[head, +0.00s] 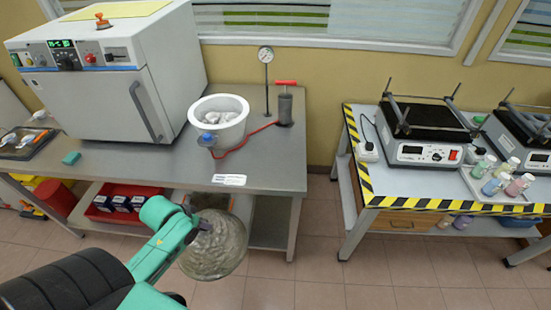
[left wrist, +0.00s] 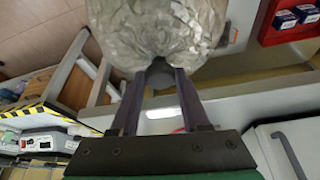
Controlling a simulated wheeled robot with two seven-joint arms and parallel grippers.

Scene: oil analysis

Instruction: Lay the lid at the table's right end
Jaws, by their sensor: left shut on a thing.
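The lid (head: 216,250) is a round, mottled grey dome. My left gripper (head: 197,226) is shut on it and holds it in the air, in front of the grey metal table (head: 262,165). In the left wrist view the lid (left wrist: 155,28) fills the top middle, with the two fingers (left wrist: 160,78) closed on its dark knob. The table's right end has bare metal near its front right corner, beside a white label (head: 229,180). My right gripper is in neither view.
A white pot (head: 218,122) with pale contents stands on the table, behind the label. A pump with a red handle (head: 285,105) and a gauge (head: 265,55) stand at the back right. A white oven (head: 95,75) fills the left. A striped-edge table (head: 375,190) stands across a gap.

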